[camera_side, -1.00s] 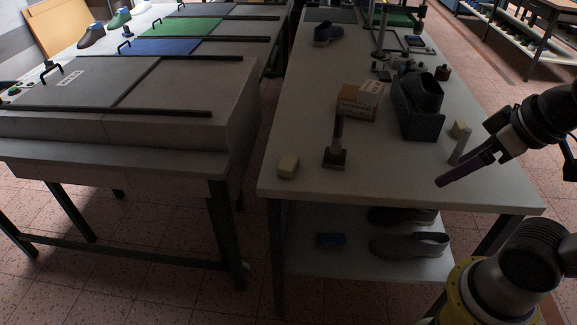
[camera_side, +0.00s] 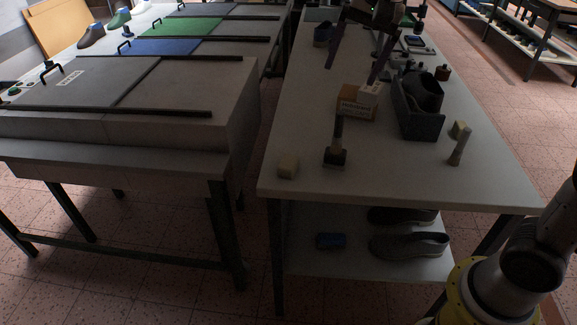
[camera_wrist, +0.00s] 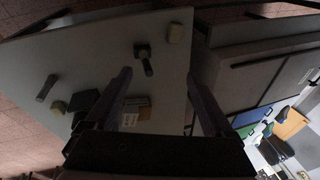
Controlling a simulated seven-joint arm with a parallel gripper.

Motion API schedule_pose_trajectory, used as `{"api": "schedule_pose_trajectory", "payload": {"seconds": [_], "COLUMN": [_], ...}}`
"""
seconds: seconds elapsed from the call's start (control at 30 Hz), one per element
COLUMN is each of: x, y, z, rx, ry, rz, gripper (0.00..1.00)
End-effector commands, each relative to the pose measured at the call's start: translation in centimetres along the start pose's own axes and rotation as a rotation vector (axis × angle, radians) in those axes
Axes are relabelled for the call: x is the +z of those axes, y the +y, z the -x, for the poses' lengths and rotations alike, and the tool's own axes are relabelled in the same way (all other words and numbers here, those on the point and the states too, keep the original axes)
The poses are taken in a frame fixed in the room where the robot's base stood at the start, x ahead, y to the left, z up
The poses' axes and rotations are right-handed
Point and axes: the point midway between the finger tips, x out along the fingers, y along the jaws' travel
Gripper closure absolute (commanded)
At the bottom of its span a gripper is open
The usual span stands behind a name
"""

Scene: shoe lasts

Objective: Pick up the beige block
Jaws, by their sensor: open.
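A beige block (camera_side: 288,165) sits on the light table near its front left corner. It also shows in the wrist view (camera_wrist: 175,33), near the table edge. A second, similar beige block (camera_side: 459,129) stands at the table's right side; the wrist view shows it too (camera_wrist: 59,106). My gripper (camera_side: 350,75) is open and empty above the table, farther back than both blocks and pointing down. In the wrist view the fingers (camera_wrist: 158,78) are spread wide with nothing between them at the tips.
A dark bin (camera_side: 419,122) holding a shoe and a grey cylinder-handled tool (camera_side: 459,148) are on the right. The front middle of the table (camera_side: 385,180) is clear.

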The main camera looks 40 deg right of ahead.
Motion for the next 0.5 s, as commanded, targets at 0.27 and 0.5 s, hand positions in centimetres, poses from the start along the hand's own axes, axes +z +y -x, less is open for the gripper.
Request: {"api": "schedule_pose_trajectory", "payload": {"seconds": [0.27,0.5], "x": [-1.6,-0.7], "y": [-7.7,-9.3], "z": [-10.1,-17.7], "rx": [0.132,0.228], "ry": [-0.073,-0.121], "rz": [-0.087,-0.057], "gripper": [0.12,0.12]}}
